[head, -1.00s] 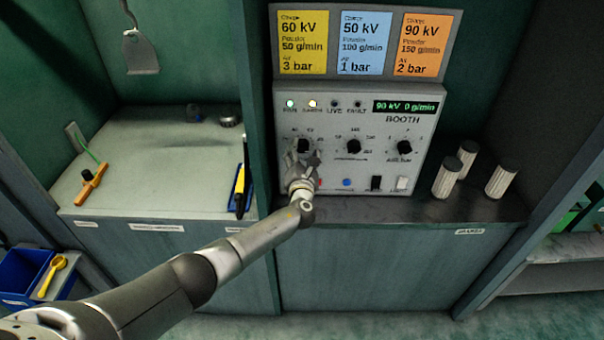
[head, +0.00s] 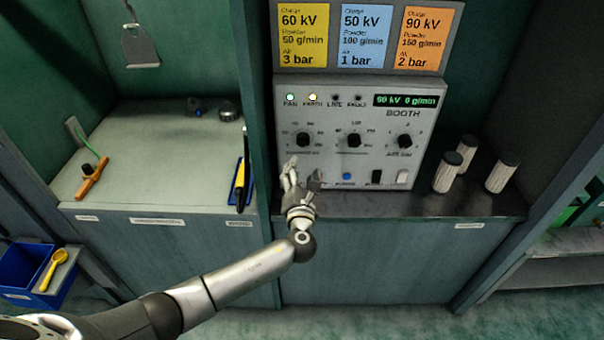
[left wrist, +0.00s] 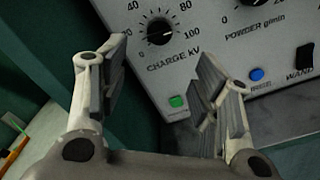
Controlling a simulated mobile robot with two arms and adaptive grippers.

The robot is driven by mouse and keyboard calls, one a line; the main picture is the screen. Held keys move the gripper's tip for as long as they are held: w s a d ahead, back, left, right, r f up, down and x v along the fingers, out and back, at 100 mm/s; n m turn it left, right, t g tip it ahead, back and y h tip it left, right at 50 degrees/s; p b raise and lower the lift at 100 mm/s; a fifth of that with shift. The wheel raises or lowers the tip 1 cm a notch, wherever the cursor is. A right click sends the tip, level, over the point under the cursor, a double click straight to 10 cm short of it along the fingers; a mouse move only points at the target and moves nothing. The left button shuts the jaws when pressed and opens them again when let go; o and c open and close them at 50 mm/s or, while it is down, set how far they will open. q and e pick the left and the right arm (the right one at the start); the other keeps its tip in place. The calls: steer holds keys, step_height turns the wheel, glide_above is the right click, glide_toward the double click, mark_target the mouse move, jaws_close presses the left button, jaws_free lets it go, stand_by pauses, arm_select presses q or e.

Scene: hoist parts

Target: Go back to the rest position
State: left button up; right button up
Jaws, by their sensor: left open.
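My left gripper (head: 302,180) is open and empty in front of the lower left part of the grey booth control panel (head: 382,178). In the left wrist view its two fingers (left wrist: 158,88) stand wide apart, with the charge knob (left wrist: 159,31) beyond them and a green button (left wrist: 176,101) between them. The fingers look clear of the knob. In the head view the charge knob (head: 303,140) shows just above the fingertips. The panel display (head: 406,100) reads 90 kV 0 g/min. My right gripper is not in view.
Three setting cards, the orange one (head: 423,40) at right, hang above the panel. Several white cylinders (head: 447,172) stand right of it. A green post (head: 258,120) divides it from the left counter (head: 150,150). A blue bin (head: 22,272) sits lower left. Open floor lies in front.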

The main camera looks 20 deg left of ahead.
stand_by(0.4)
arm_select(q)
steer(key=s+a+f+n+g+b, duration=0.1)
steer(key=s+a+f+n+g, duration=0.2)
steer(key=f, duration=0.7)
steer(key=s+f+n+g+b, duration=0.1)
steer(key=s+f+n+g, duration=0.2)
steer(key=f, duration=0.7)
steer(key=s+a+f+n+g+h+b, duration=0.2)
steer(key=s+f+n+g, duration=0.2)
steer(key=s+f+n, duration=1.05)
steer(key=s+f+n+g+h+b, duration=0.1)
steer(key=s+f+n, duration=0.4)
steer(key=s, duration=0.7)
steer(key=s+f+n+g+h+b, duration=0.1)
steer(key=s+f+n+g, duration=0.2)
steer(key=s+f+n, duration=0.3)
steer(key=s+f+n+g+h+b, duration=0.1)
steer(key=s+f+n, duration=0.5)
steer(key=s+f, duration=0.6)
steer(key=s+g, duration=0.1)
steer(key=s, duration=0.7)
steer(key=shift+d, duration=0.35)
